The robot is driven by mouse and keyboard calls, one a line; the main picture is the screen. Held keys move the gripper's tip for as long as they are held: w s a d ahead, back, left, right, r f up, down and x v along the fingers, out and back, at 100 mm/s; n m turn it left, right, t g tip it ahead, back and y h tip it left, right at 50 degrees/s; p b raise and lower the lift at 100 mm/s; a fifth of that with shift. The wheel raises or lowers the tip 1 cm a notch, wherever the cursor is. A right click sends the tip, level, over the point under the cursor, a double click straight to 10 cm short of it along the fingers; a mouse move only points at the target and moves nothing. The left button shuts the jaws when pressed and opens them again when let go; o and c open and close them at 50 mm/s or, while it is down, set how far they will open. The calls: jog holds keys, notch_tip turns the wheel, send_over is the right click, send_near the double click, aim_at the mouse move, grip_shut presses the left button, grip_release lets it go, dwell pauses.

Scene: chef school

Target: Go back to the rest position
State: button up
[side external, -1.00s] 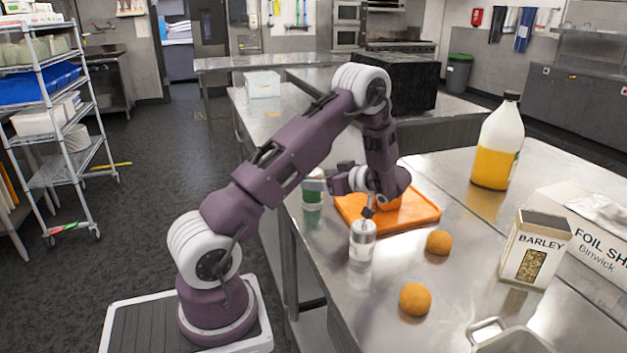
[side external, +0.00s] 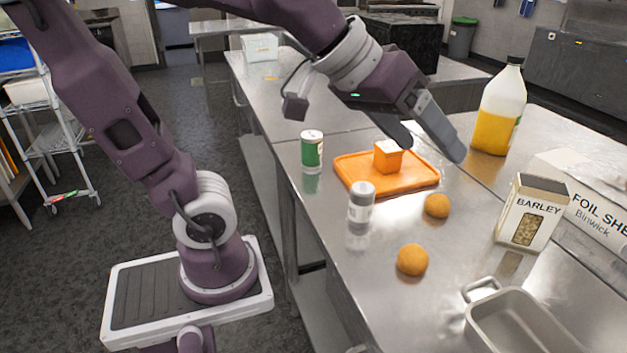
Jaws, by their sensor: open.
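My gripper (side external: 436,152) is above the steel table, just beyond the right part of the orange tray. Its two dark fingers are spread apart with nothing between them. The orange tray (side external: 360,183) lies flat on the table. An orange block with a pale top (side external: 388,158) stands on the tray, to the left of my fingers and apart from them. My arm reaches in from the upper left, its upper part cut off by the top edge of the picture.
A green-labelled jar (side external: 312,151) and a clear shaker (side external: 361,204) stand left of and before the tray. Two orange fruits (side external: 437,205) (side external: 412,260), a barley box (side external: 531,212), a juice jug (side external: 498,112), a foil box (side external: 597,205) and a metal pan (side external: 520,325) stand on the table.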

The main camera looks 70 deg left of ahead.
jog(key=s+a+f+m+g+y, duration=0.1)
jog(key=s+f, duration=0.2)
jog(key=s, duration=0.4)
jog(key=s+a+f+m+g+y, duration=0.1)
jog(key=s+a+f+g, duration=0.1)
jog(key=s, duration=0.4)
jog(key=shift+s+a+f, duration=0.15)
jog(key=shift+s+f, duration=0.2)
jog(key=shift+f, duration=0.3)
